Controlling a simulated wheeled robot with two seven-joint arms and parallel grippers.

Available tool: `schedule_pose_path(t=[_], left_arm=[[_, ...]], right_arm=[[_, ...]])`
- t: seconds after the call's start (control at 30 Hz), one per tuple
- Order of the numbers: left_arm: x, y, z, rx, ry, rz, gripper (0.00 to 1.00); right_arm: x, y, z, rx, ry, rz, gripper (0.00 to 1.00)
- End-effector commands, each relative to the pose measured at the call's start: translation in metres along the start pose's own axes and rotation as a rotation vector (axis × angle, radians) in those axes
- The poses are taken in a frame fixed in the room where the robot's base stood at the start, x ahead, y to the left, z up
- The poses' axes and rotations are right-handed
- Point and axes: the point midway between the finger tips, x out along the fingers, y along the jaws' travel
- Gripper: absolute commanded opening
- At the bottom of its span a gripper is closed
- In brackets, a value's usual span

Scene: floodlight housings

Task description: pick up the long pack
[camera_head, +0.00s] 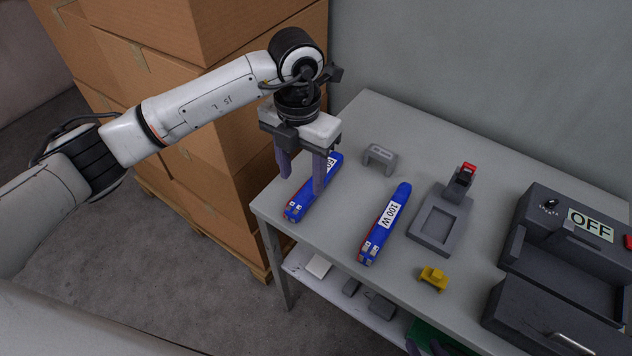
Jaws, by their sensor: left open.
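Two blue packs with white labels lie on the grey table. The right pack (378,236) reads "100 W" and lies fully in sight, with a red stripe along its side. The left pack (300,204) is partly hidden by my left gripper, and its label shows only in part. The right pack looks slightly longer in the picture.
A grey bracket (380,157), a grey fixture with a red-topped clamp (437,241) and a yellow block (433,279) stand on the table. A dark housing marked "OFF" (530,215) is at the right. Cardboard boxes (225,150) are stacked at the left.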

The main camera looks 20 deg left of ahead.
Motion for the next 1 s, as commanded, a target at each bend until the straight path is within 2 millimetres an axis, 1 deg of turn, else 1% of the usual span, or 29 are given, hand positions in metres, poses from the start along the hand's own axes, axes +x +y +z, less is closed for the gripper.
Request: schedule_pose_path(t=[0.17, 0.3, 0.4, 0.5, 0.67, 0.77, 0.8, 0.93, 0.97, 1.0], left_arm=[[0.018, -0.002, -0.002, 0.000, 0.004, -0.002, 0.48], [0.041, -0.002, -0.002, -0.001, 0.002, -0.002, 0.48], [0.050, -0.003, -0.002, 0.000, 0.001, -0.003, 0.48], [0.053, -0.002, -0.001, 0.001, -0.002, -0.002, 0.48], [0.053, -0.002, -0.001, 0.001, -0.002, -0.002, 0.48], [0.053, -0.002, -0.001, 0.001, -0.002, -0.003, 0.33], [0.053, -0.003, -0.001, 0.001, -0.002, -0.003, 0.27], [0.053, -0.002, -0.001, 0.001, -0.002, -0.003, 0.05], [0.052, -0.003, 0.000, 0.001, -0.005, -0.003, 0.01], [0.052, -0.003, 0.000, 0.001, -0.005, -0.003, 0.01]], right_arm=[[-0.005, -0.001, -0.004, 0.000, -0.001, 0.000, 0.31], [-0.008, -0.001, -0.007, 0.000, -0.001, 0.000, 0.31], [-0.008, -0.001, -0.007, 0.000, -0.002, 0.000, 0.31], [-0.008, -0.001, -0.007, 0.000, -0.002, 0.000, 0.31], [-0.008, -0.001, -0.007, 0.000, -0.002, 0.000, 0.31], [-0.008, -0.001, -0.006, 0.000, -0.002, 0.000, 0.31], [-0.008, -0.001, -0.006, 0.001, -0.002, 0.000, 0.31], [-0.008, -0.001, -0.006, 0.001, -0.002, 0.000, 0.31], [-0.008, -0.001, -0.006, 0.000, -0.003, 0.000, 0.31], [-0.008, -0.001, -0.006, 0.001, -0.003, 0.000, 0.31]])
